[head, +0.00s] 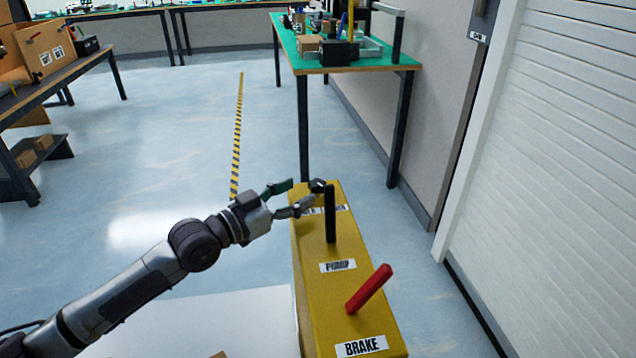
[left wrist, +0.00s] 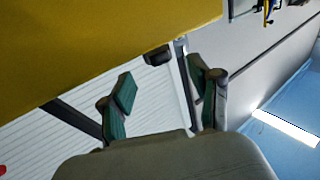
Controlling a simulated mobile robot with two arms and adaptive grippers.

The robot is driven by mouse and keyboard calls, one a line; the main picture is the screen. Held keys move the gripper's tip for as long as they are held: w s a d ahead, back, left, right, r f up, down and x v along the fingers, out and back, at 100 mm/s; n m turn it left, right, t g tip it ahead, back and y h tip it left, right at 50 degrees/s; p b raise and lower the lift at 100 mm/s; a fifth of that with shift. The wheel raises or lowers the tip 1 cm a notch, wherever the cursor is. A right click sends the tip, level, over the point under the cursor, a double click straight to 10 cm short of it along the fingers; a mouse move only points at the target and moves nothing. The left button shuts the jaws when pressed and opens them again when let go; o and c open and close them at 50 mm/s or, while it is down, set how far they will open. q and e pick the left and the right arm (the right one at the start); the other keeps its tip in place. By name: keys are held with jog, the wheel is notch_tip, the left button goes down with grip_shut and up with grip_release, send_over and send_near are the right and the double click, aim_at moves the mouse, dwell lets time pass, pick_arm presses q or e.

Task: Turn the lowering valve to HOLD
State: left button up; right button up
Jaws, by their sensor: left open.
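A yellow control box (head: 322,235) stands at lower centre in the head view. At its far end is a small dark valve handle (head: 317,186), with a white label beside it partly hidden by my gripper. My left gripper (head: 293,197) is open and empty, at the far left edge of the box, with its fingers pointing toward the dark handle. In the left wrist view, a dark knob-like part (left wrist: 157,57) shows at the yellow box's edge (left wrist: 90,50), between and beyond the open fingers (left wrist: 162,88). I cannot tell whether they touch it. My right gripper is not in view.
A black lever (head: 330,215) stands upright behind the PUMP label. A tilted red lever (head: 369,288) stands behind the BRAKE label. A green-topped table (head: 375,65) is beyond, and a white shutter wall (head: 545,150) is at right. The floor at left is mostly clear.

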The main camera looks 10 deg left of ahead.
aim_at(310, 187)
pick_arm(q)
jog(key=x, duration=0.5)
jog(key=shift+w+d, duration=0.3)
jog(key=shift+w, duration=0.1)
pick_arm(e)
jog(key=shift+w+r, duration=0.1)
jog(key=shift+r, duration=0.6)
pick_arm(q)
jog(key=shift+c, duration=0.3)
jog(key=c, duration=1.1)
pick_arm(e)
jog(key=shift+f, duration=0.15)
pick_arm(q)
jog(key=shift+b, duration=0.3)
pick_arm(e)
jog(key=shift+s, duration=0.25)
